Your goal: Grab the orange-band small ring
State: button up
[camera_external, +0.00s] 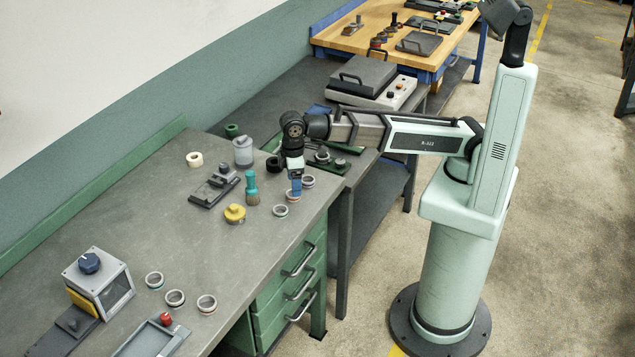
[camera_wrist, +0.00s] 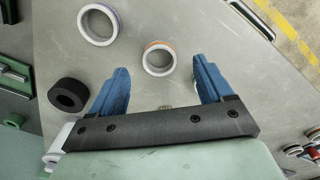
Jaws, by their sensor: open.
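The orange-band small ring (camera_wrist: 159,48) lies flat on the grey workbench. In the wrist view it is just beyond the gap between the two blue fingers of my gripper (camera_wrist: 161,68), which is open and empty. In the external view my gripper (camera_external: 295,188) points down over the bench near its right edge, with several small rings close by. The ring (camera_external: 293,197) at its fingertips is partly hidden, and its band colour is hard to tell there. A purple-band ring (camera_wrist: 98,41) lies up and to the left of the orange one in the wrist view.
A black ring (camera_wrist: 68,95) lies left of my fingers. Near my gripper stand a teal-handled brush (camera_external: 252,188), a yellow knob-topped piece (camera_external: 235,214) and a grey cylinder (camera_external: 243,152). A grinder box (camera_external: 98,281) and more rings (camera_external: 175,298) are at the lower left.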

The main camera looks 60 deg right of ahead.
jog(key=shift+w+a+f, duration=0.1)
jog(key=shift+w+f, duration=0.05)
jog(key=shift+f, duration=0.85)
jog(key=shift+w+a+f, duration=0.1)
jog(key=shift+f, duration=0.9)
jog(key=shift+c, duration=0.5)
jog(key=c, duration=1.1)
